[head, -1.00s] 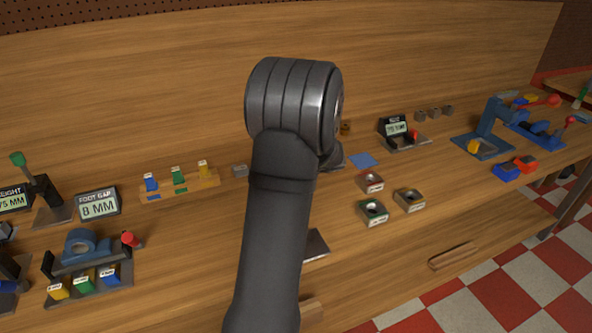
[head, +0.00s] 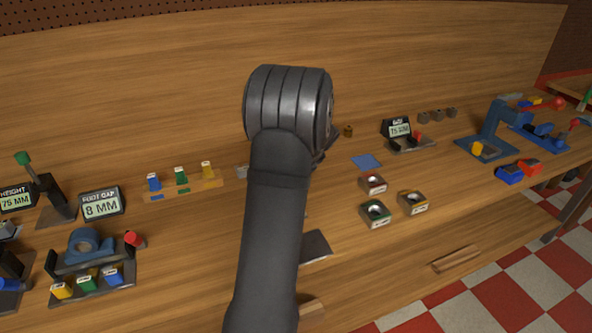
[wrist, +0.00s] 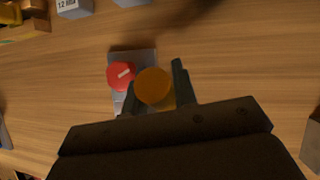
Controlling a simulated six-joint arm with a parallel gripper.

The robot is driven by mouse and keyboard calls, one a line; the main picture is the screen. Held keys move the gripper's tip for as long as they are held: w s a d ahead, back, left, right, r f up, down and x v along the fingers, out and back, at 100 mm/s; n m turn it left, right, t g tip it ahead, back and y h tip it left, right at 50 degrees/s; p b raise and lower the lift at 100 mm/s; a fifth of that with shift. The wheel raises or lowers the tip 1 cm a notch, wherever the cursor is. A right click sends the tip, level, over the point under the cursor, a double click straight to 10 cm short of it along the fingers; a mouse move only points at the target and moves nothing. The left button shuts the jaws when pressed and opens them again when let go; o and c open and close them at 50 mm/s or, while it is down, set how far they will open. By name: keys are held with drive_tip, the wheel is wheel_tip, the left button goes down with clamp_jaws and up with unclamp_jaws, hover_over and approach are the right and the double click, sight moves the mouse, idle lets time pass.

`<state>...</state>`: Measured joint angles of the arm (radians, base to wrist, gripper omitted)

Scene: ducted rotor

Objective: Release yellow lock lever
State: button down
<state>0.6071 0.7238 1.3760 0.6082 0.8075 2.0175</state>
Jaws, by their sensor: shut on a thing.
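In the wrist view, my gripper (wrist: 155,78) has one finger on each side of a round orange-yellow knob (wrist: 153,87), which looks like the top of the yellow lock lever. My gripper is shut on it. A yellow part shows just below the knob, beside the right finger. The rest of the lever is hidden under the knob and the gripper body. A red round knob (wrist: 121,75) with a pale mark sits just left of it, on a grey plate (wrist: 145,56). In the head view my arm hides the gripper and the lever.
In the head view, a block with blue, green and yellow tabs (head: 195,184) stands left of my arm. Small square blocks with round recesses (head: 375,213) lie to the right. A gauge display (head: 398,129) stands farther right. Grey blocks (wrist: 74,7) lie at the wrist view's top left.

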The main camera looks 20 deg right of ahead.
drive_tip(key=c, duration=1.2)
unclamp_jaws()
drive_tip(key=shift+o, duration=0.2)
